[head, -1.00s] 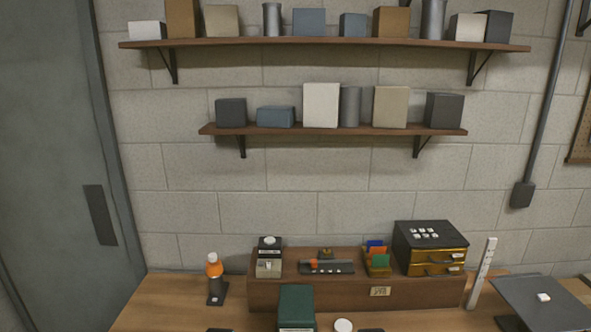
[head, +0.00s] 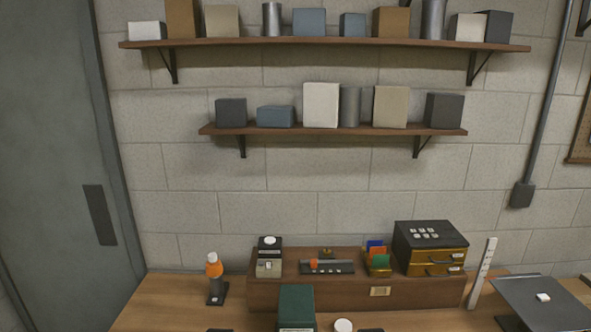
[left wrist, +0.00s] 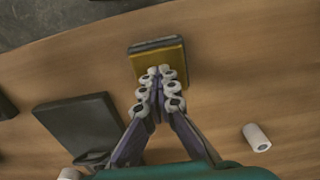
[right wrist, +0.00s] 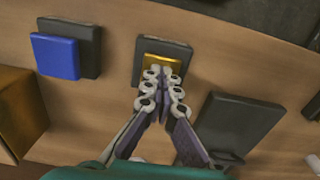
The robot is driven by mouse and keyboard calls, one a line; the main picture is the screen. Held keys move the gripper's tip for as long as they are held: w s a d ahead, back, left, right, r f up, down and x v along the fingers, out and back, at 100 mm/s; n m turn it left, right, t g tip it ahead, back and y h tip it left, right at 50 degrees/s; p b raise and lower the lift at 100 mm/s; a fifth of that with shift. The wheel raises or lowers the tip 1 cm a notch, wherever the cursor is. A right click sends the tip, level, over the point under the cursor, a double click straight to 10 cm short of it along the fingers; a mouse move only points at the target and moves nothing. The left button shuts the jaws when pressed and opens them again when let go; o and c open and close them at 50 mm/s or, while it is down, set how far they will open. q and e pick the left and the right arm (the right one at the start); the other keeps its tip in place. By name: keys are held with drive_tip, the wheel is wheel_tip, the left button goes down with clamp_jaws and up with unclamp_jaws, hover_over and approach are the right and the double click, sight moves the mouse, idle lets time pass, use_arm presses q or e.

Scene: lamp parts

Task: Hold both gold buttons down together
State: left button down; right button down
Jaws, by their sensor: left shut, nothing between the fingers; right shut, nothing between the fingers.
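In the left wrist view, a gold button (left wrist: 172,56) on a dark base sits on the wooden table. My left gripper (left wrist: 160,72) is shut and empty, its fingertips overlapping the button's near edge. In the right wrist view, another gold button (right wrist: 163,60) lies on a wider dark base (right wrist: 177,49). My right gripper (right wrist: 160,72) is shut and empty, its fingertips over the button's near part. The fingertips hide part of both buttons. I cannot tell whether either is touched or pressed down. Neither gripper nor gold button shows in the head view.
A dark slab (left wrist: 80,125) and a small white cylinder (left wrist: 257,137) lie near my left gripper. A blue block (right wrist: 56,56) on a dark base and another dark slab (right wrist: 237,124) flank my right gripper. A wooden riser (head: 340,294) stands at the wall.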

use_arm(q)
drive_tip(key=shift+f, duration=0.1)
use_arm(e)
drive_tip(key=shift+f, duration=0.1)
drive_tip(key=shift+r, duration=3.55)
